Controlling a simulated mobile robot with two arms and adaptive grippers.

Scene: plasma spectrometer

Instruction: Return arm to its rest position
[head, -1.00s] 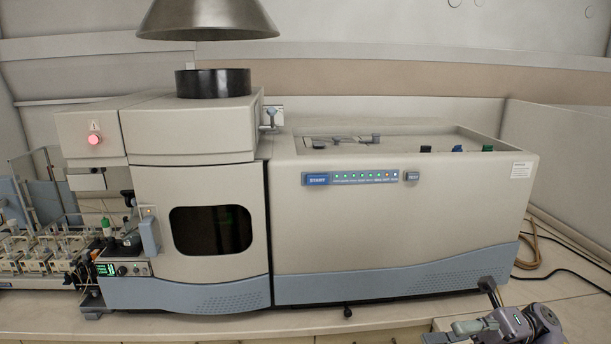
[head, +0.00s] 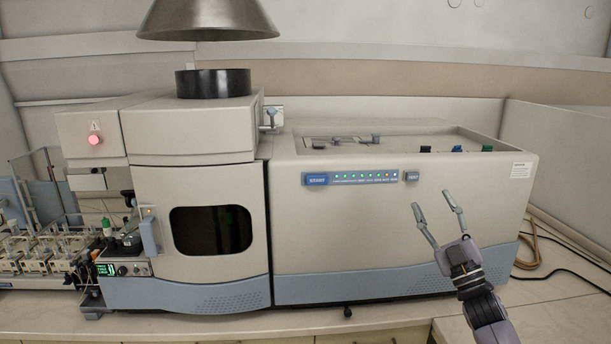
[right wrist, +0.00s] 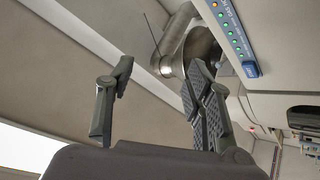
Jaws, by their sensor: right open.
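My right gripper (head: 433,212) is open and empty in the head view, raised in front of the right part of the spectrometer (head: 370,225). Its fingers point up and a little left, below the button panel's right end. In the right wrist view the two fingers (right wrist: 158,100) stand apart with nothing between them. My left gripper is not in view. The spectrometer has a blue START button (head: 316,180) with a row of lit indicators, and a TEST button (head: 411,176). The indicator row also shows in the right wrist view (right wrist: 230,30).
A black round port (head: 213,83) sits under a metal hood (head: 207,20). A sampler with several vials (head: 45,250) stands at the far left. Cables (head: 560,240) lie at the right. The bench front (head: 250,325) is clear.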

